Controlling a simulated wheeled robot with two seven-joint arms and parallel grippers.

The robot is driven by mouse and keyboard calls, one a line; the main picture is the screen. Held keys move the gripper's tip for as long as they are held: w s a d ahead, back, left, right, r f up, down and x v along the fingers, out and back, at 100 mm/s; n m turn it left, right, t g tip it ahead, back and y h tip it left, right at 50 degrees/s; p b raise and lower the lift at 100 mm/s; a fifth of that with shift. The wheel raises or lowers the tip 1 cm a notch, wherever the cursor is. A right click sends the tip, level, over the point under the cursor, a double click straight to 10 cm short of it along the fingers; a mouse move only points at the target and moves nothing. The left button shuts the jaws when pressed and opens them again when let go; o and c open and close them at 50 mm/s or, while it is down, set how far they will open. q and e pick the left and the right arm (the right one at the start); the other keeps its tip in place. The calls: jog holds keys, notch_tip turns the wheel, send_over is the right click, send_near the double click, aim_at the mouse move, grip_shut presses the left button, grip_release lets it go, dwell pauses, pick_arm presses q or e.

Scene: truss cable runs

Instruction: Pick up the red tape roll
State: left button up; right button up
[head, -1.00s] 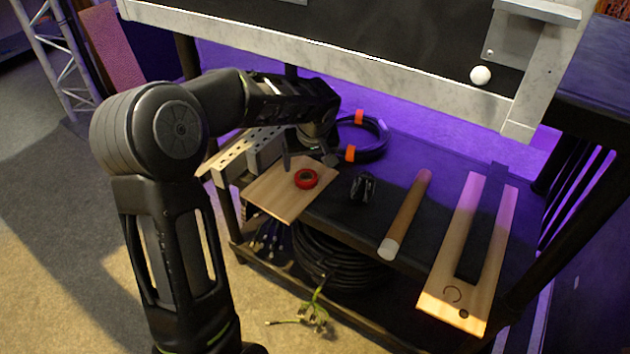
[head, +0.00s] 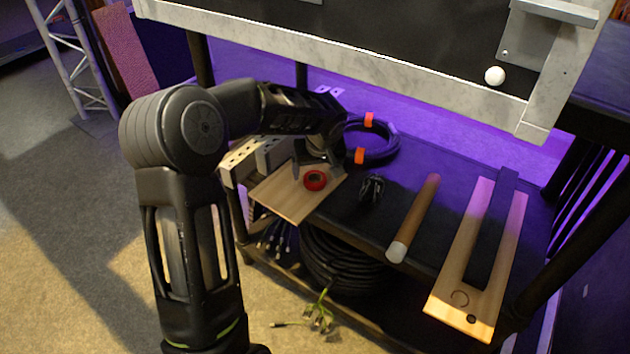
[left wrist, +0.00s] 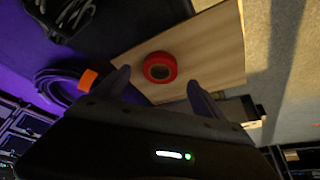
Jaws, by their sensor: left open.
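The red tape roll (head: 315,180) lies flat on a light wooden board (head: 287,203) on the cart's shelf. In the left wrist view the red tape roll (left wrist: 160,67) shows its dark centre, just beyond and between my fingertips. My left gripper (head: 317,176) is open and empty at the board's far side, with its fingers either side of the roll as seen from the head. In the left wrist view the open fingers of my left gripper (left wrist: 156,78) point toward the roll. I cannot tell whether either finger touches it. My right gripper is not in view.
A black clip-like object (head: 371,188), a brown cylinder (head: 415,218) and a slotted wooden piece (head: 448,294) lie right of the board. A cable coil with orange ties (head: 386,150) lies behind. A pale-edged panel (head: 330,53) overhangs the shelf.

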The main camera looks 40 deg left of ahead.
aim_at(315, 178)
pick_arm(q)
jog(key=x, duration=0.4)
jog(key=shift+r, duration=0.1)
jog(key=shift+c, duration=0.2)
jog(key=c, duration=1.4)
